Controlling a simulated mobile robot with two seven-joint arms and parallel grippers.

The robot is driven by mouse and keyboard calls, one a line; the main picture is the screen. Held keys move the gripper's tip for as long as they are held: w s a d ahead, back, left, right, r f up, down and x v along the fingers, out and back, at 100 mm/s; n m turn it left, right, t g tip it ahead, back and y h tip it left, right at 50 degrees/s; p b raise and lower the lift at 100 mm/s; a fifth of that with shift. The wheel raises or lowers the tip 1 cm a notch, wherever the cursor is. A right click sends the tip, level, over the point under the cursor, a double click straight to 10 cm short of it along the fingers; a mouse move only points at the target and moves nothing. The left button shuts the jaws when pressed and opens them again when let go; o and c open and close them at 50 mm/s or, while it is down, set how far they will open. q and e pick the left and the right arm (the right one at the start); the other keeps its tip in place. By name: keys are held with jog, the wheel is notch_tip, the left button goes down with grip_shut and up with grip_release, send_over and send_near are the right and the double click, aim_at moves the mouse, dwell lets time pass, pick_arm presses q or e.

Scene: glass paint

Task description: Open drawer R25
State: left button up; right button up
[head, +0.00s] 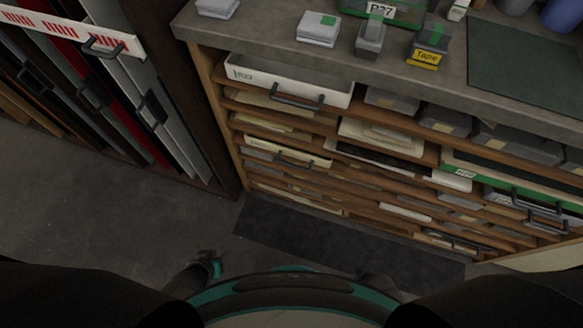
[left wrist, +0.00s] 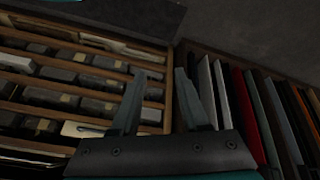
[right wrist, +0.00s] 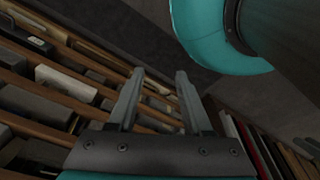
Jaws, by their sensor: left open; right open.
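A wooden cabinet of shallow shelves (head: 232,130) stands under the grey worktop. A white drawer (head: 330,92) in its top row has a dark bar handle (head: 297,102) and a label that looks like R23 or R25. A lower cream drawer (head: 262,151) has a dark handle (head: 296,163); its label is too small to read. A green-fronted drawer (head: 480,174) is on the right, its label unclear. My left gripper (head: 212,262) is low in front of the cabinet; in the left wrist view (left wrist: 160,80) its fingers are apart and empty. My right gripper (right wrist: 160,78) is also open and empty.
The worktop (head: 275,28) holds small boxes, a yellow Tape label (head: 425,57) and a dark green mat (head: 530,60). A rack of upright sheets (head: 85,90) stands at left. A dark floor mat (head: 330,250) lies before the cabinet; floor at left is clear.

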pick_arm(q)
jog(key=w+f+n+t+h+b, duration=0.15)
jog(key=w+b, duration=0.25)
jog(key=w, duration=0.4)
pick_arm(e)
jog(key=w+a+r+t+b, duration=0.2)
jog(key=w+b, duration=0.9)
jog(key=w, duration=0.1)
pick_arm(q)
jog(key=n+t+h+b, duration=0.5)
jog(key=n+h+b, duration=0.2)
jog(key=n+h, duration=0.1)
send_near(293, 166)
pick_arm(e)
jog(key=shift+r+t, duration=0.5)
jog(key=shift+r, duration=2.35)
pick_arm(q)
jog(key=shift+f+b+x, duration=0.15)
jog(key=shift+b+x, duration=1.35)
jog(key=shift+x, duration=1.1)
jog(key=shift+f+b+x, duration=0.1)
jog(key=shift+b+x, duration=1.4)
jog(key=shift+x, duration=1.05)
pick_arm(e)
jog(key=w+a+r+t+y, duration=0.2)
jog(key=w+a+t+y, duration=0.3)
jog(key=a+t, duration=0.5)
jog(key=shift+w+a+r+y, duration=0.15)
jog(key=shift+a+r+y, duration=0.05)
jog(key=shift+y, duration=0.1)
